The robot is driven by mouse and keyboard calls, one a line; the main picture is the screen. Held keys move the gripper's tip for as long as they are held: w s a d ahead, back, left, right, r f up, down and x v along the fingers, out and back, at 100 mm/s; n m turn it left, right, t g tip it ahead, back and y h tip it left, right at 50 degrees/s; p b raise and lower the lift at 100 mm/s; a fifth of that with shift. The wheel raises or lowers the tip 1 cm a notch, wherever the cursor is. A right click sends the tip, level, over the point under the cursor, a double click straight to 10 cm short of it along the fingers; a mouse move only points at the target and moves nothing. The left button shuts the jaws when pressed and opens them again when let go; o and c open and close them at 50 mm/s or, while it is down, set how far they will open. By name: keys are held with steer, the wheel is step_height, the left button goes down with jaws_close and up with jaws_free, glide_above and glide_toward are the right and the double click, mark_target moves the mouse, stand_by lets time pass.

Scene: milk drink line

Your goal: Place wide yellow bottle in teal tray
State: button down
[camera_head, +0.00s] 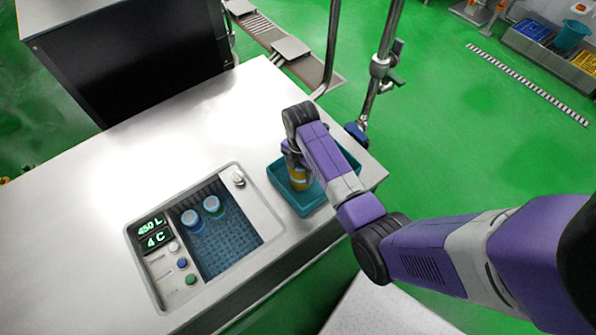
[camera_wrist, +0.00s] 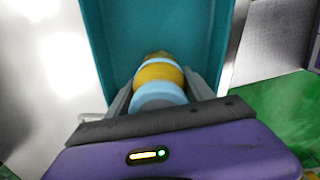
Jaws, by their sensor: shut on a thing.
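The wide yellow bottle (camera_head: 299,181) is in my gripper over the teal tray (camera_head: 307,204) in the head view. In the wrist view the bottle (camera_wrist: 160,76) shows a yellow body with pale blue bands, between the two grey fingers of my gripper (camera_wrist: 160,88). The fingers are shut on it. The teal tray (camera_wrist: 107,45) surrounds the bottle in the wrist view. My arm hides part of the tray and the upper bottle in the head view. I cannot tell whether the bottle touches the tray floor.
A sunken basin (camera_head: 228,248) with two blue-capped bottles (camera_head: 201,214) lies left of the tray, beside a control panel (camera_head: 160,248). The white counter (camera_head: 100,200) is clear on the left. A metal pole (camera_head: 375,80) stands behind the tray.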

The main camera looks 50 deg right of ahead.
steer(key=shift+f, duration=0.1)
steer(key=shift+c, duration=2)
jaws_free()
step_height(320, 180, up, 12)
steer(key=shift+r, duration=0.15)
